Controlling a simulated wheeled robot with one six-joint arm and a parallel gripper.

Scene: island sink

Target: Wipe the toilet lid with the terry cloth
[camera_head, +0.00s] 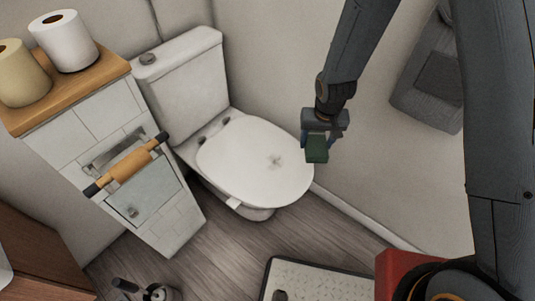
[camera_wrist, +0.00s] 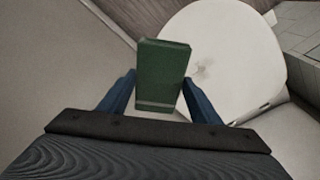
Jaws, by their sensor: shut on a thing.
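The toilet lid (camera_head: 245,170) is white, oval and closed, with a faint grey smudge near its middle. It also fills the upper right of the wrist view (camera_wrist: 235,60), where the smudge shows too. My gripper (camera_head: 318,146) is shut on a dark green block-like folded cloth (camera_head: 317,154), which I take for the terry cloth. In the wrist view the cloth (camera_wrist: 161,75) sits between my two blue fingers. My gripper is at the right edge of the lid in the head view. The cloth appears apart from the lid; its exact height cannot be told.
The toilet tank (camera_head: 185,80) stands behind the lid. A tiled half-wall (camera_head: 100,125) with a wooden top, paper rolls (camera_head: 65,42) and a roll holder (camera_head: 128,168) is at left. A wall is close on the right. A mat or tray (camera_head: 325,280) lies on the floor in front.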

